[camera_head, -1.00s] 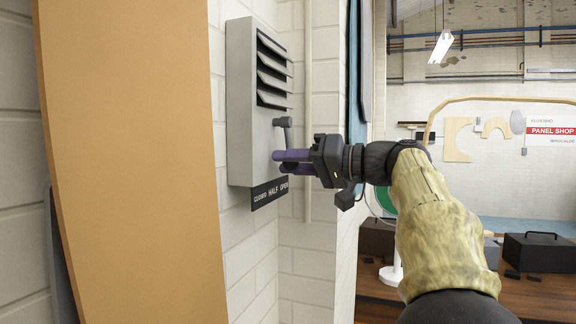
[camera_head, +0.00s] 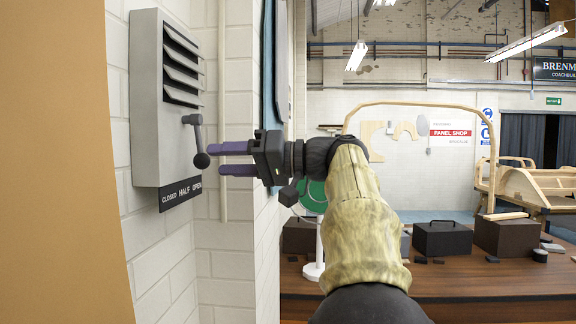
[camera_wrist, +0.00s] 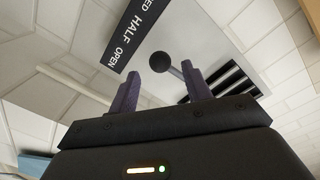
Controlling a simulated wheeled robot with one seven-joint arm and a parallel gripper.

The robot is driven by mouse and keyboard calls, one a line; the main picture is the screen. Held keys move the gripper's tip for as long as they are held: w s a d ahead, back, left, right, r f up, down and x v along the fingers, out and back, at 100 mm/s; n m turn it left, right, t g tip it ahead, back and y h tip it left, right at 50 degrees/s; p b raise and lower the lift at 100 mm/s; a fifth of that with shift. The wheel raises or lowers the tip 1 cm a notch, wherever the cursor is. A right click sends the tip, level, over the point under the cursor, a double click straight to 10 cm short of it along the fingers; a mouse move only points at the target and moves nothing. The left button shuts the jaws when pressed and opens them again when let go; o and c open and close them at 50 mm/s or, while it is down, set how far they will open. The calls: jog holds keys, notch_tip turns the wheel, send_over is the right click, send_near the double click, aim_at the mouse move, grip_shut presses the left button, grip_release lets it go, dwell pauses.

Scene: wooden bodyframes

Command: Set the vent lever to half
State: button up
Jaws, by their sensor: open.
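The vent lever (camera_head: 198,137) is a grey arm with a dark ball knob (camera_head: 202,160), on the front of a grey louvred vent box (camera_head: 146,110). It hangs down, leaning slightly right. A black label (camera_head: 180,192) below reads CLOSED, HALF, OPEN; I cannot tell exactly which word the lever lines up with. My gripper (camera_head: 214,159) is open, its purple fingers pointing left at the knob, which sits just past the fingertips. In the wrist view the knob (camera_wrist: 159,61) appears between and beyond the fingertips (camera_wrist: 161,68), with no clear contact.
A tan panel (camera_head: 60,160) stands close at the left. White block wall (camera_head: 225,255) surrounds the vent. A wooden bench (camera_head: 450,275) with dark boxes (camera_head: 442,238) lies to the right, and a green disc on a white stand (camera_head: 313,196) is behind my arm.

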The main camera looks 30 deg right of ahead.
jog(key=b+v, duration=0.1)
jog(key=v, duration=1.1)
jog(key=shift+d, duration=0.1)
jog(key=w+a+f+m+h, duration=0.1)
jog(key=w+f+m+h, duration=0.1)
jog(key=w+f+m, duration=0.45)
jog(key=w+a+f+m+h, duration=0.1)
jog(key=w+f+h, duration=0.15)
jog(key=f, duration=0.65)
jog(key=a+f+m+g+h, duration=0.25)
jog(key=a+f+g, duration=0.2)
jog(key=f, duration=1.05)
jog(key=s+a+f+n+g+h, duration=0.1)
jog(key=s+a+f+n+h, duration=0.1)
jog(key=s+f, duration=0.3)
jog(key=s+a+f+n+g+h, duration=0.2)
jog(key=s+a+f, duration=0.3)
jog(key=f, duration=0.7)
jog(key=s+a+f+n+g+h, duration=0.1)
jog(key=s+a+f+n+h, duration=0.1)
jog(key=s+f, duration=0.4)
notch_tip(320, 180, down, 3)
jog(key=shift+s+a+r+n+h, duration=0.1)
jog(key=shift+s+a+n+h, duration=0.15)
jog(key=shift+a+n, duration=0.7)
